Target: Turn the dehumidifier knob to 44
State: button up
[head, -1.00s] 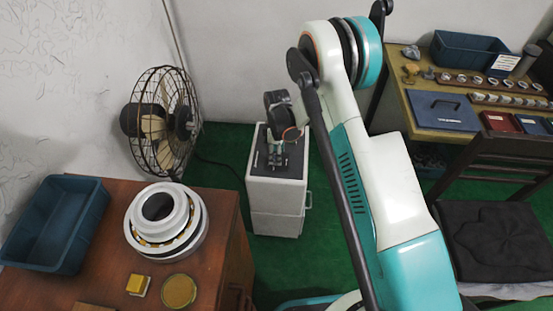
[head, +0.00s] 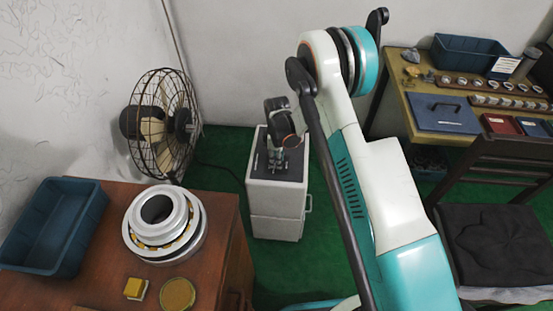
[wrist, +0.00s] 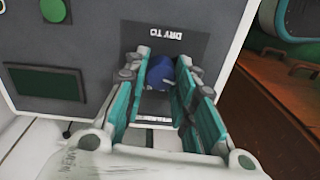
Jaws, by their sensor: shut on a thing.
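The dehumidifier (head: 275,205) is a white cabinet with a dark top panel, standing on the green floor in the middle of the head view. In the wrist view its grey panel (wrist: 95,50) carries a dark plate lettered "DRY TO" and a blue knob (wrist: 160,73). My gripper (wrist: 161,72) is over the plate with its teal fingers closed on either side of the knob. In the head view my gripper (head: 276,158) points down at the dehumidifier's top. The fingers hide much of the knob and the dial marks, so its setting cannot be read.
A wire-caged fan (head: 165,125) stands left of the dehumidifier. A wooden cabinet (head: 222,215) at the front left bears a blue bin (head: 52,262) and a large bearing (head: 165,255). A workbench (head: 400,105) and a dark chair (head: 490,240) are at the right.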

jog(key=shift+m, duration=0.3)
jog(key=m, duration=0.3)
jog(key=shift+m, duration=0.4)
jog(key=m, duration=0.3)
jog(key=shift+m, duration=0.3)
jog(key=m, duration=0.3)
jog(key=shift+d+m, duration=0.1)
jog(key=shift+m, duration=0.3)
jog(key=m, duration=0.8)
jog(key=shift+t, duration=0.3)
jog(key=m, duration=0.3)
jog(key=shift+m, duration=0.4)
jog(key=m, duration=0.6)
jog(key=shift+s, duration=0.1)
jog(key=shift+m, duration=0.3)
